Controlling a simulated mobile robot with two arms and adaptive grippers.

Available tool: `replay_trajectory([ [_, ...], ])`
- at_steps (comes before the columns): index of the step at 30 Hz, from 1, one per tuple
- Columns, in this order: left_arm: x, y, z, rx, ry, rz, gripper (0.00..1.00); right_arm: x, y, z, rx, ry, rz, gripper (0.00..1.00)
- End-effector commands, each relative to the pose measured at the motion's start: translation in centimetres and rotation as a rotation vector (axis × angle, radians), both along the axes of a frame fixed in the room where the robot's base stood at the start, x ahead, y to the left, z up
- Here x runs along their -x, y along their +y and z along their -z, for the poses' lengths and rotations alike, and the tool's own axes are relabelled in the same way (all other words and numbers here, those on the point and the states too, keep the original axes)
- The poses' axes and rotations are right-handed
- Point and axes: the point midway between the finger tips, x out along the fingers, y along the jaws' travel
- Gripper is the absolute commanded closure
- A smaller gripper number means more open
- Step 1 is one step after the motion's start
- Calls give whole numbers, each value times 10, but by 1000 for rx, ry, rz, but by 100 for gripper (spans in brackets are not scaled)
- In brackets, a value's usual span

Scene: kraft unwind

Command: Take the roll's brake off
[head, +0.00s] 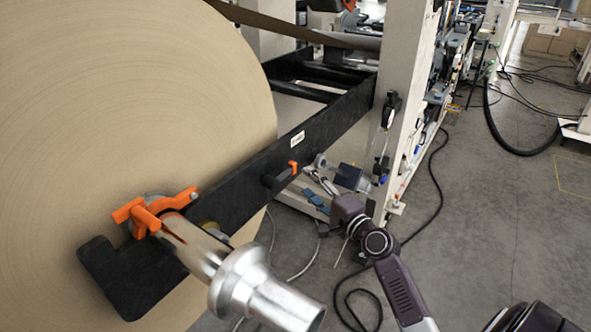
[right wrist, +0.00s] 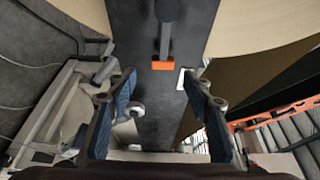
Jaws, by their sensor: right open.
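A big brown paper roll (head: 130,120) fills the left of the head view. A black arm (head: 340,117) runs beside it. A short black lever with an orange tip (head: 280,176) sits on this arm; in the right wrist view the lever (right wrist: 164,38) is at top centre, its orange end toward me. My right gripper (head: 322,178) is just right of the lever. In the wrist view my right gripper (right wrist: 155,92) is open and empty, its fingers either side of the arm, with the orange tip ahead, between them and apart. My left gripper is out of view.
A silver shaft (head: 205,250) sticks out of the roll's core, with an orange clamp (head: 150,212) around its base. A white machine post (head: 405,90) stands behind my right gripper. Cables (head: 358,295) lie on the grey floor; floor at right is mostly clear.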

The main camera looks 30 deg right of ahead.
Motion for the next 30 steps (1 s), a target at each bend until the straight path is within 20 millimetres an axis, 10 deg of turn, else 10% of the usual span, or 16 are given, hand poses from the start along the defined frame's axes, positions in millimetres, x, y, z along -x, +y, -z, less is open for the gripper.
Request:
replay_trajectory([
  [15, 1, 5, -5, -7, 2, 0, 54, -68, 0, -4, -5, -7, -1, 54],
  [30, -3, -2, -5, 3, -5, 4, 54, -76, 0, -3, -2, -6, 0, 64],
])
